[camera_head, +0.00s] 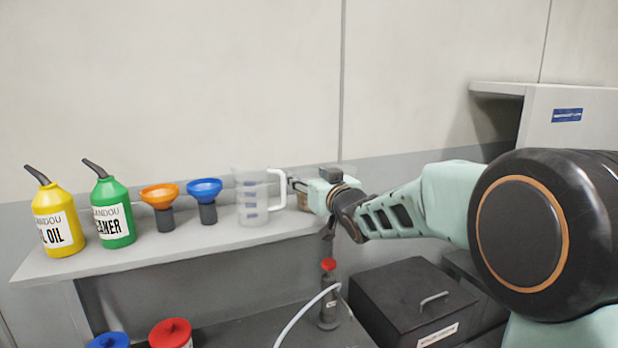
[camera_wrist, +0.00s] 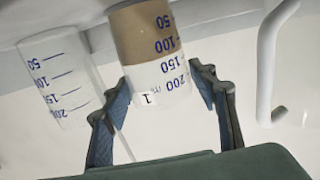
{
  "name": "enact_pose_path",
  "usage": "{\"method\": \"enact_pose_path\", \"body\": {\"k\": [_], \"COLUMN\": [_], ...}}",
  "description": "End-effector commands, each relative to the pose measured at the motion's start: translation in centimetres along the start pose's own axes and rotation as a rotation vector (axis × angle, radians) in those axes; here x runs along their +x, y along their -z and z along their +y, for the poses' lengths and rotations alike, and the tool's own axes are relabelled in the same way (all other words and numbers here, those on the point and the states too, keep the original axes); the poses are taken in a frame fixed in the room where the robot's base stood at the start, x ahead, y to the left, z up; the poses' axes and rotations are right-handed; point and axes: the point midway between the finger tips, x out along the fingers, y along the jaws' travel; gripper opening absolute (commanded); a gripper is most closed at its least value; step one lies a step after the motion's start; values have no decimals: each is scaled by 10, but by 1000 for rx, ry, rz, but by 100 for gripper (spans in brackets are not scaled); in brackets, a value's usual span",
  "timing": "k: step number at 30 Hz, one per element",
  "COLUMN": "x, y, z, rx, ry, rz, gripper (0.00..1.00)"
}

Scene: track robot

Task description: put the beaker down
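The beaker (camera_wrist: 155,65) has blue volume marks and brown contents. It sits between the two fingers of my gripper (camera_wrist: 158,88) in the wrist view, with the fingertips close against both its sides. My gripper appears shut on it. In the head view my gripper (camera_head: 300,187) is at the right end of the shelf. Only a small brown part of the beaker (camera_head: 303,199) shows there, partly hidden by my gripper. I cannot tell whether its base touches the shelf.
A clear jug (camera_head: 250,200) with a white handle stands left of my gripper. A clear, empty beaker (camera_wrist: 62,80) is close by in the wrist view. The shelf (camera_head: 180,250) also bears blue and orange funnels, a green bottle (camera_head: 112,212) and a yellow bottle (camera_head: 57,220).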

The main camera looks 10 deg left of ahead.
Motion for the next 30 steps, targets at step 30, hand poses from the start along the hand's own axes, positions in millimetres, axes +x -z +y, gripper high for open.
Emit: {"method": "enact_pose_path", "body": {"k": [30], "x": [-115], "y": [3], "z": [0], "rx": [0], "ry": [0], "rz": [0], "gripper": [53]}}
